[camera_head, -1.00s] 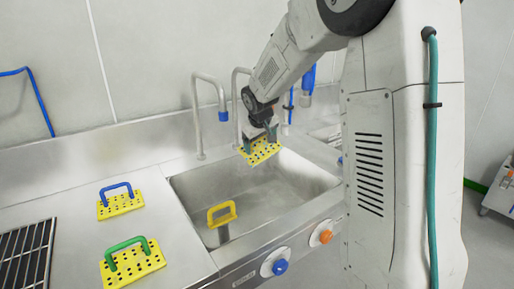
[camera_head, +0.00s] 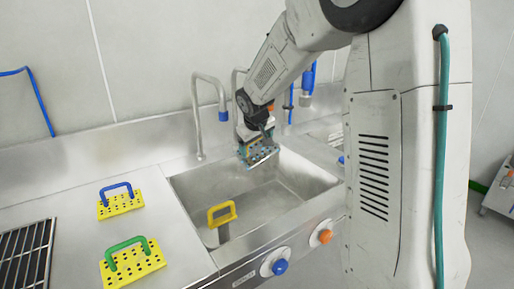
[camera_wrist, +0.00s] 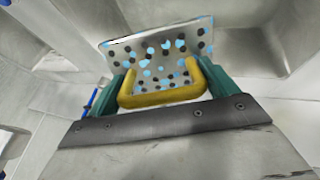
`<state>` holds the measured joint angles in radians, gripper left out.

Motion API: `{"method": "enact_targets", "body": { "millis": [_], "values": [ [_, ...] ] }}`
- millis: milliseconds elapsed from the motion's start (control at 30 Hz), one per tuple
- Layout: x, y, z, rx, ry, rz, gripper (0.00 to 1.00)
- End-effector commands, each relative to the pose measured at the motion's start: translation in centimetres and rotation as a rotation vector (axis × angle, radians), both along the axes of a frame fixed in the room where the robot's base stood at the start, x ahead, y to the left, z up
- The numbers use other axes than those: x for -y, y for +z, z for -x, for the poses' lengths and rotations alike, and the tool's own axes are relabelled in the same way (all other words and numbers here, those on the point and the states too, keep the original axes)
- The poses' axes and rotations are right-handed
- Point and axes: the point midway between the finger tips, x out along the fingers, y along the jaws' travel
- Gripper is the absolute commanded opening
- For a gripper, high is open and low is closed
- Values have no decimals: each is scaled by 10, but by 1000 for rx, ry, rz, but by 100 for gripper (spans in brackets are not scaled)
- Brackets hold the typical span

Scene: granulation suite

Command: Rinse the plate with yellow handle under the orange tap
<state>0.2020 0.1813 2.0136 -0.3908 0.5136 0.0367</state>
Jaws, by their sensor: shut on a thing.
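My gripper (camera_wrist: 163,90) is shut on the yellow handle (camera_wrist: 160,97) of a perforated plate (camera_wrist: 140,48), seen in the wrist view. Its pale face carries light-blue and dark spots. In the head view my gripper (camera_head: 256,140) holds the plate (camera_head: 262,158) tilted above the back right of the sink basin (camera_head: 285,182). The second tap (camera_head: 235,78) stands behind my wrist. A small orange part (camera_head: 270,107) shows beside my wrist; most of this tap is hidden. I cannot tell whether water runs.
A tap with a blue tip (camera_head: 223,115) stands to the left. Another yellow handle (camera_head: 222,213) stands in the basin's front left. Plates with blue (camera_head: 122,204) and green handles (camera_head: 135,265) lie on the left counter. A blue knob (camera_head: 280,267) and an orange knob (camera_head: 325,237) are in front.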

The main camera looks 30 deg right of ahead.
Motion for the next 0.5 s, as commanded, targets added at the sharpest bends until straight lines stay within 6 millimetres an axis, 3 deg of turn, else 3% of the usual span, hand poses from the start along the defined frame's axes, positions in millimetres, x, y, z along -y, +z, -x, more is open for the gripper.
{"method": "enact_targets", "body": {
  "millis": [500],
  "values": [
    [-24, 1, 34, 3, 1, 1, 50]
  ]
}}
